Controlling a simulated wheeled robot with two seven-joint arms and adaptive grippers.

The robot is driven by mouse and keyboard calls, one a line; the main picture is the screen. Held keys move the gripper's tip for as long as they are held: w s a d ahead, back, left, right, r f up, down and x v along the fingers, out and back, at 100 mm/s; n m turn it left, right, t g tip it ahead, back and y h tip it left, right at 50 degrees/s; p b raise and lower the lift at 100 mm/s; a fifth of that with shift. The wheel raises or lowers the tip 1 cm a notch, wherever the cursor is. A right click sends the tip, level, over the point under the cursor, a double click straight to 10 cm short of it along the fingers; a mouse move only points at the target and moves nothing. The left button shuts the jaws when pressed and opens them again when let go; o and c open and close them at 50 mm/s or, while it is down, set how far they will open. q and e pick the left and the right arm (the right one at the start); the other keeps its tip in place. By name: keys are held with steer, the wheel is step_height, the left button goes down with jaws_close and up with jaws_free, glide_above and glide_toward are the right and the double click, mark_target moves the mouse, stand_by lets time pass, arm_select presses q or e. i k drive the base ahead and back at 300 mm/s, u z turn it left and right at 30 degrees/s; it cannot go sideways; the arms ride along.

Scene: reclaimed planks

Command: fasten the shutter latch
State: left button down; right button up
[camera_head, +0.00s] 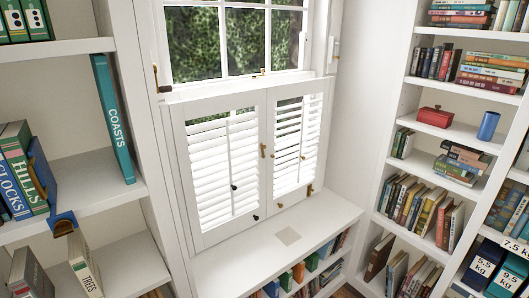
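Two white louvred shutter panels stand side by side under the window: the left panel (178,150) and the right panel (323,130). Their inner edges meet near the middle, and they look shut or nearly so. A small brass latch piece (263,150) sits at the meeting edges, about halfway up. Whether it is engaged is too small to tell. Another brass fitting (310,190) is low on the right panel. Small dark knobs show at the left panel's tilt rod (234,187) and near its bottom corner (256,217). Neither of my grippers is in view.
Bookshelves flank the window. A red box (434,117) and a blue cylinder (488,125) stand on the right shelves. A teal book (113,120) leans out at left.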

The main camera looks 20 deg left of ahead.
mark_target(263, 147)
steer(key=u, duration=0.25)
steer(key=i, duration=0.5)
steer(key=u, duration=0.75)
steer(key=i, duration=0.6)
steer(key=u, duration=0.35)
